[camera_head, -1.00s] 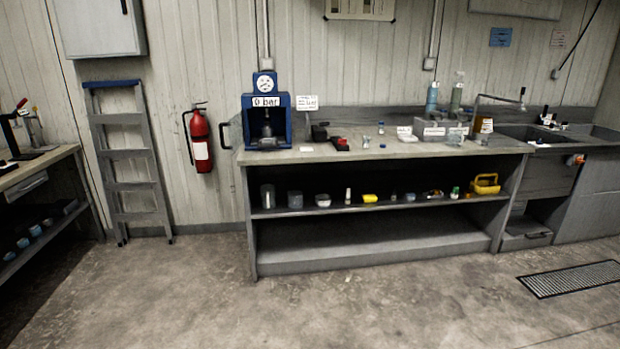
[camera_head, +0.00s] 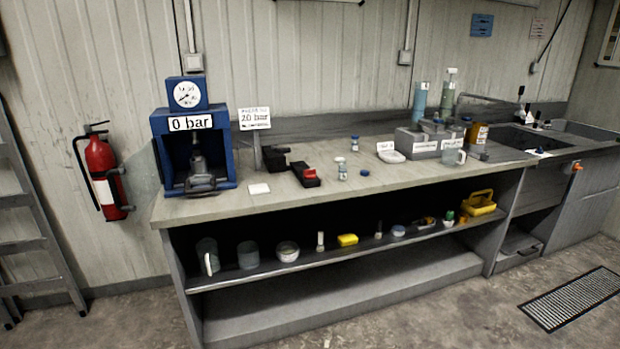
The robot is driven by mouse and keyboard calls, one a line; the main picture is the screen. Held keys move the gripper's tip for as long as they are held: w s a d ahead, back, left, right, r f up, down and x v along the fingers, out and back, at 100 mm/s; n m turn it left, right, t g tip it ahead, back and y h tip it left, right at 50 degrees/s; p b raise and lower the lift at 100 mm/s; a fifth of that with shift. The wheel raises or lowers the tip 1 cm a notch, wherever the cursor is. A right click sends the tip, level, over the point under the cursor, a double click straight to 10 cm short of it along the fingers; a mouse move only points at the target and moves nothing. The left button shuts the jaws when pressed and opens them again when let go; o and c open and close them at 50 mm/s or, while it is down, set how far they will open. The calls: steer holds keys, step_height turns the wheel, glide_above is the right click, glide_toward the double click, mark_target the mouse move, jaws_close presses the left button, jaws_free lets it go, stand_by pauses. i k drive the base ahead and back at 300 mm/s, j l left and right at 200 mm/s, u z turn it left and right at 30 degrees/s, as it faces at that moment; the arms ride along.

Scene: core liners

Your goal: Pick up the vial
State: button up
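A small clear vial-like container (camera_head: 342,171) stands upright near the middle of the bench top (camera_head: 440,178). A small blue disc, like a cap (camera_head: 364,172), lies just to its right. A second small container with a blue top (camera_head: 354,144) stands behind them, toward the back of the bench. I cannot tell for certain which of the two is the vial. My gripper is not in view.
Black and red items (camera_head: 307,175) lie left of the vial-like container. Bottles and a grey rack (camera_head: 422,143) stand right. Below is a shelf (camera_head: 268,268) of small items. Floor in front is clear.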

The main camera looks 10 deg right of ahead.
mark_target(342, 165)
steer(key=i+z, duration=0.15)
steer(key=i, duration=0.35)
steer(key=i+j+z, duration=0.15)
steer(key=i, duration=0.3)
